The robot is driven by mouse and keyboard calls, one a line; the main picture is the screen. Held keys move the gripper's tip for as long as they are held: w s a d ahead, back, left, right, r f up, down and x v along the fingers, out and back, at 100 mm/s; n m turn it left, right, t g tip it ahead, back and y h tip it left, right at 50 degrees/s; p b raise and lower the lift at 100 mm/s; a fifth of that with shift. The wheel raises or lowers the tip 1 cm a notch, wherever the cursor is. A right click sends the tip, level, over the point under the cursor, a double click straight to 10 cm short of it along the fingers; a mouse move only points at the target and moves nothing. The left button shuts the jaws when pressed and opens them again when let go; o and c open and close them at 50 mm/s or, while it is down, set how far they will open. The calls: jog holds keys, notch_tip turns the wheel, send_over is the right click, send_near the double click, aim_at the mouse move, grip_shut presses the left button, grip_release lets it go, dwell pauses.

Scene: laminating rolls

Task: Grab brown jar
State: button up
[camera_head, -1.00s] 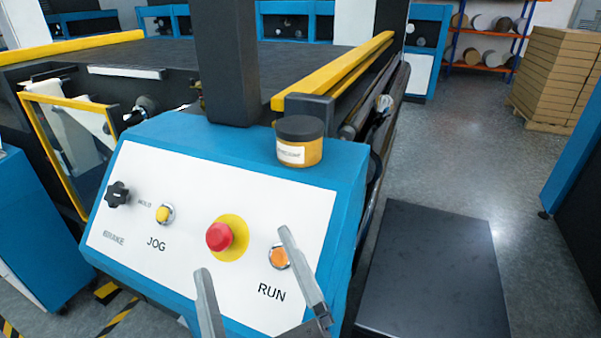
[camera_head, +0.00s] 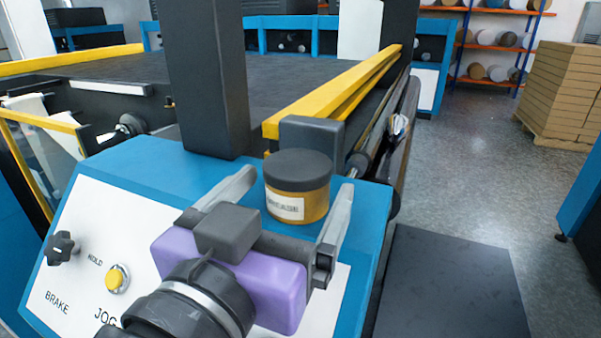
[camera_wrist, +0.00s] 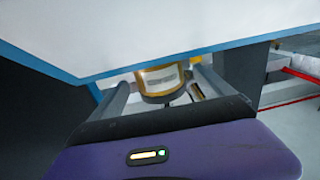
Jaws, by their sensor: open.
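The brown jar (camera_head: 297,203) has a dark grey lid and a white label, and stands upright on the blue top of the control console (camera_head: 160,165). My gripper (camera_head: 292,198) is open, with one finger to the left of the jar and the other to its right in the head view. In the wrist view the jar (camera_wrist: 162,82) shows between the two fingertips (camera_wrist: 164,82). I cannot tell whether either finger touches it.
A dark upright post (camera_head: 207,80) and a grey block (camera_head: 312,135) stand close behind the jar. A yellow rail (camera_head: 335,90) runs back from there. The console face carries a black knob (camera_head: 62,248) and a yellow button (camera_head: 117,279).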

aim_at(306, 162)
jog(key=p+x, duration=0.1)
jog(key=x, duration=0.1)
jog(key=r+p+x, duration=0.1)
jog(key=x, duration=0.1)
jog(key=shift+w, duration=0.25)
jog(key=shift+w+d+f, duration=0.1)
jog(key=shift+w+d, duration=0.1)
jog(key=shift+w, duration=0.35)
jog(key=c, duration=1.6)
jog(key=shift+c, duration=0.5)
